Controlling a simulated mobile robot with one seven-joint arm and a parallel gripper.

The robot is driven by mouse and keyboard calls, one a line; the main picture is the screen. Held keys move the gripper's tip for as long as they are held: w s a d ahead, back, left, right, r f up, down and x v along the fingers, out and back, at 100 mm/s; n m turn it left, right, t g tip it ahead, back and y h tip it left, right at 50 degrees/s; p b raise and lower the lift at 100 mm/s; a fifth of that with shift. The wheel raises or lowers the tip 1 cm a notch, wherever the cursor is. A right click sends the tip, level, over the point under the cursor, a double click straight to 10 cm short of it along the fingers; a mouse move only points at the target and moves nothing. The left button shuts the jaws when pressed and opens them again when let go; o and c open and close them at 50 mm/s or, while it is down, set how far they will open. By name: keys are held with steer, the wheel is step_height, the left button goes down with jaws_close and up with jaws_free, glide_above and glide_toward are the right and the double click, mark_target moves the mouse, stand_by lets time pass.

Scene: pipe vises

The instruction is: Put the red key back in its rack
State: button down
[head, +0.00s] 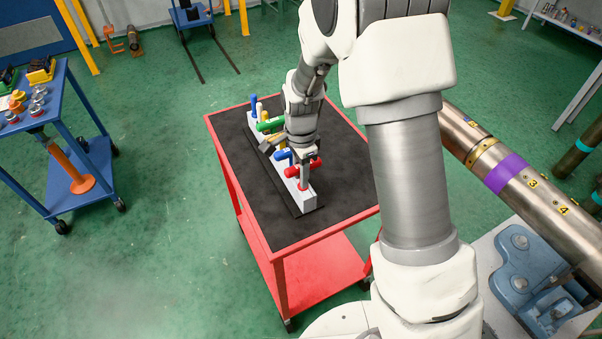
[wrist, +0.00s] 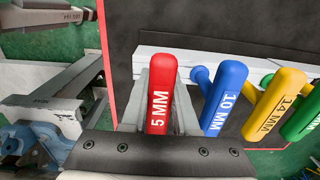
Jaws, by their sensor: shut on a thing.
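The red key, marked 5 MM, shows in the wrist view (wrist: 160,98) between the two grey fingers of my gripper (wrist: 161,80). In the head view the red key's handle (head: 291,171) sticks out on both sides of my gripper (head: 304,170), which points down. My gripper is shut on this handle. The white rack (head: 309,199) lies on the cart's black top, and the key is over its near end. A red patch shows on the rack just below the fingers. I cannot tell whether the key's shaft is in a hole; the fingers hide it.
Blue (wrist: 227,95), yellow (wrist: 275,100) and green (wrist: 304,118) keys stand in a row right beside the red one. The red cart's black top (head: 345,175) is clear right of the rack. A steel pipe (head: 520,180) and a blue vise (head: 530,270) stand at right.

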stand_by(0.4)
steer(key=c, duration=0.6)
jaws_free()
step_height(320, 180, up, 17)
steer(key=p, duration=0.1)
steer(key=shift+r, duration=0.2)
